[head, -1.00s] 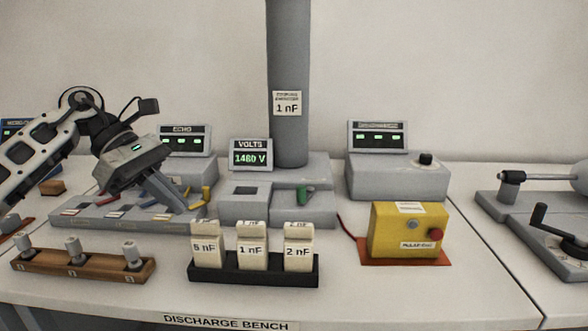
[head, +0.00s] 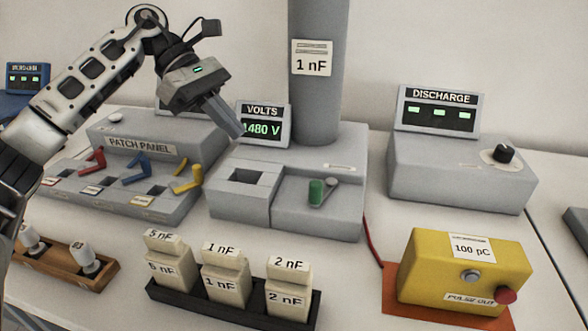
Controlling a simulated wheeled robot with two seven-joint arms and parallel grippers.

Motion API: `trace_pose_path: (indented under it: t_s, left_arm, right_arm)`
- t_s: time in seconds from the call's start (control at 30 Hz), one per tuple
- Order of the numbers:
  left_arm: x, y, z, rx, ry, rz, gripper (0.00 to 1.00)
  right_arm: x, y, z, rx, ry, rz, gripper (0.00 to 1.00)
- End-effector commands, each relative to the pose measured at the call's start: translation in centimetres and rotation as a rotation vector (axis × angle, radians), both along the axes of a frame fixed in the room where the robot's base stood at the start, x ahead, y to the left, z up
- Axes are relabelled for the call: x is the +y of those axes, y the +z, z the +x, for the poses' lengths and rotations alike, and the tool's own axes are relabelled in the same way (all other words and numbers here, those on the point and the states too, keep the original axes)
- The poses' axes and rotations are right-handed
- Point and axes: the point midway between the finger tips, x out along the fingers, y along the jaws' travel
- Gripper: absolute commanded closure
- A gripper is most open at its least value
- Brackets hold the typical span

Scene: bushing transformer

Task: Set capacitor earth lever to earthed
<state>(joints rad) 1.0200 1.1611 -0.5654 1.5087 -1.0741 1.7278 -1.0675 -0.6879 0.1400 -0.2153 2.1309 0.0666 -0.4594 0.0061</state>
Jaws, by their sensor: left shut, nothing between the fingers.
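A small lever with a green grip (head: 316,192) sits on the right front part of the grey capacitor base (head: 348,222). A small light-coloured label lies behind it on the base; its writing is too small to read. The grey column (head: 317,110) marked 1 nF rises behind the lever. The VOLTS display (head: 263,124) reads 1480 V. My left gripper (head: 236,134) is shut and empty, fingers pointing down and right. It is in the air above and left of the lever, apart from it, in front of the display's left edge. My right gripper is not in view.
The patch panel (head: 130,189) with red, blue and yellow levers is on the left. A black tray (head: 235,304) with several labelled blocks stands in front. The yellow pulse box (head: 425,264) and DISCHARGE unit (head: 460,180) are on the right. A wooden rack (head: 60,270) is at front left.

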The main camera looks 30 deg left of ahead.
Motion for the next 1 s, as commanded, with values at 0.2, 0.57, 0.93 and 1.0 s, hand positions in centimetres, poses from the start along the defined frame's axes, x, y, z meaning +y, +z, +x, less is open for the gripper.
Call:
trace_pose_path:
  t_s: [0.2, 0.57, 0.93, 1.0]
  left_arm:
    - [-1.9, -2.0, 0.0, 0.006, -0.004, 0.001, 1.00]
    - [-7.3, -7.2, 0.4, 0.004, -0.006, -0.001, 1.00]
    - [-10.9, -6.9, 0.9, 0.001, -0.001, -0.001, 1.00]
    - [-11.0, -7.0, 0.9, 0.001, -0.001, 0.000, 1.00]
  right_arm:
    - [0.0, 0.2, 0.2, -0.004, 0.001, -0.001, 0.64]
    - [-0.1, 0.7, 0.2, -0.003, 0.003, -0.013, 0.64]
    - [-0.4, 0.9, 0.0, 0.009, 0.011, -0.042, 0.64]
    - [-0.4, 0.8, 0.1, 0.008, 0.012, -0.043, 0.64]
